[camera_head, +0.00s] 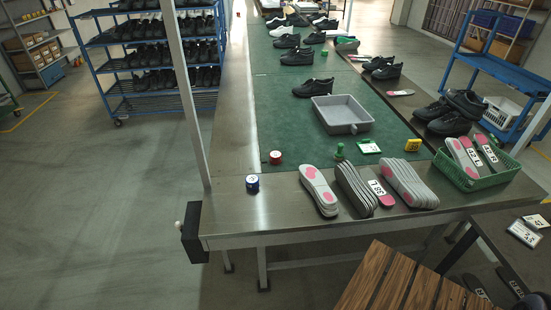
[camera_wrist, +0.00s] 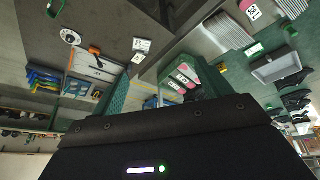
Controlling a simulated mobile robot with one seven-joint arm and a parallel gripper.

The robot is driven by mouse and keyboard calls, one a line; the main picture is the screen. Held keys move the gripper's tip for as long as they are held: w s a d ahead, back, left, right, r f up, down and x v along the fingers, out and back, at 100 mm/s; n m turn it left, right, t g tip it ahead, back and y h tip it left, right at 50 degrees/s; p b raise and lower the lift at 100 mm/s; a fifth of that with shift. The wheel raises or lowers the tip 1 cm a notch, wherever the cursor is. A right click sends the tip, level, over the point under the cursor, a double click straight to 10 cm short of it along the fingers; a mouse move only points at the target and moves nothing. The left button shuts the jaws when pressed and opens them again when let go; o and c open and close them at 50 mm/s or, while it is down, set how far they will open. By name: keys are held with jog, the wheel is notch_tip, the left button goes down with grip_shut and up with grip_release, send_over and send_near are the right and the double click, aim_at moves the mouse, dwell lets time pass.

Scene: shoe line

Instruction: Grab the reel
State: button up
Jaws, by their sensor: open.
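Two small reels show on the near left of the workbench in the head view: a blue reel (camera_head: 252,183) close to the front left corner, and a red reel (camera_head: 275,157) a little behind it on the green mat's edge. Both rest on the surface, apart from each other. My gripper (camera_wrist: 162,88) is open in the wrist view, with nothing seen between its fingers. I cannot make out either reel in the wrist view. The gripper is not near the reels.
Stacked insoles (camera_head: 355,188) line the bench front beside a green basket (camera_head: 488,181). A green stamp (camera_head: 339,151), yellow tape measure (camera_head: 412,145) and grey tray (camera_head: 342,127) stand behind. A wooden slatted top (camera_head: 400,285) is at front. Floor left of the bench is clear.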

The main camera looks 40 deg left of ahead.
jog(key=w+a+r+n, duration=0.3)
jog(key=w+a+n, duration=0.8)
jog(key=w+a, duration=0.7)
jog(key=w+a+f+n, duration=0.3)
jog(key=a+n, duration=0.1)
jog(key=a, duration=0.7)
jog(key=w+a+f+n, duration=0.3)
jog(key=a+f+n, duration=0.1)
jog(key=a, duration=0.7)
jog(key=w+a+f+n, duration=0.2)
jog(key=a+f+n, duration=0.15)
jog(key=a, duration=0.85)
jog(key=n+y, duration=0.1)
jog(key=n, duration=1.3)
send_near(275, 154)
jog(key=x, duration=1)
jog(key=shift+d+f, duration=0.1)
